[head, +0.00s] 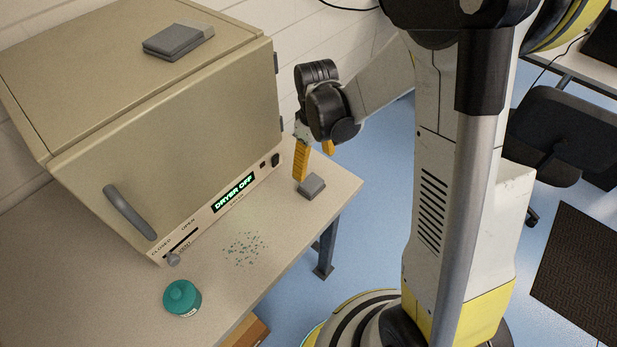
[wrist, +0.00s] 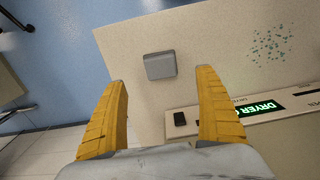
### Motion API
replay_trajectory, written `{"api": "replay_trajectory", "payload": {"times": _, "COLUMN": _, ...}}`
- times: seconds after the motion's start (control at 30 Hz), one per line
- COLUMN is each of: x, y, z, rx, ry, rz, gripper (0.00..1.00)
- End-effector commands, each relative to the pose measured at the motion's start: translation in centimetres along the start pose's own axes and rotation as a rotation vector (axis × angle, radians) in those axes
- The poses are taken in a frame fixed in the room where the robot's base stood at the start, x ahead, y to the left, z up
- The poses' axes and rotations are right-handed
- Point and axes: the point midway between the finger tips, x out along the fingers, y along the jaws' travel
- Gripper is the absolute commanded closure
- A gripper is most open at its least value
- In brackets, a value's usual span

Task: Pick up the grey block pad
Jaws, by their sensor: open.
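A small grey block pad (head: 312,187) lies flat on the table near its right end, beside the dryer's front corner. In the wrist view the grey block pad (wrist: 160,65) lies ahead of and between the yellow fingertips. My gripper (head: 314,167) is above the table, just behind the pad, with its fingers pointing down. In the wrist view my gripper (wrist: 163,78) is open and nothing is between its fingers. The pad looks apart from both fingers.
A beige dryer (head: 160,130) reading "DRYER OFF" stands left of my gripper, with a darker grey pad-like stack (head: 178,41) on top. A teal-lidded jar (head: 182,298) and scattered teal granules (head: 247,247) are on the table (head: 215,315). The table's right edge is close to the pad.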

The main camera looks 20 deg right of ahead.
Motion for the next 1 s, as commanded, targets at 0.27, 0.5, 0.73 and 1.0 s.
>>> {"api": "replay_trajectory", "payload": {"times": 0.27, "x": 4.6, "y": 0.0, "z": -0.1, "rx": 0.001, "ry": 0.001, "rz": 0.001, "gripper": 0.17}}
{"api": "replay_trajectory", "payload": {"times": 0.5, "x": 6.9, "y": 0.0, "z": -0.5, "rx": 0.001, "ry": 0.002, "rz": 0.001, "gripper": 0.17}}
{"api": "replay_trajectory", "payload": {"times": 0.73, "x": 10.1, "y": 0.0, "z": -0.8, "rx": 0.002, "ry": 0.002, "rz": 0.001, "gripper": 0.17}}
{"api": "replay_trajectory", "payload": {"times": 1.0, "x": 10.0, "y": 0.0, "z": -0.8, "rx": 0.002, "ry": 0.002, "rz": 0.001, "gripper": 0.32}}
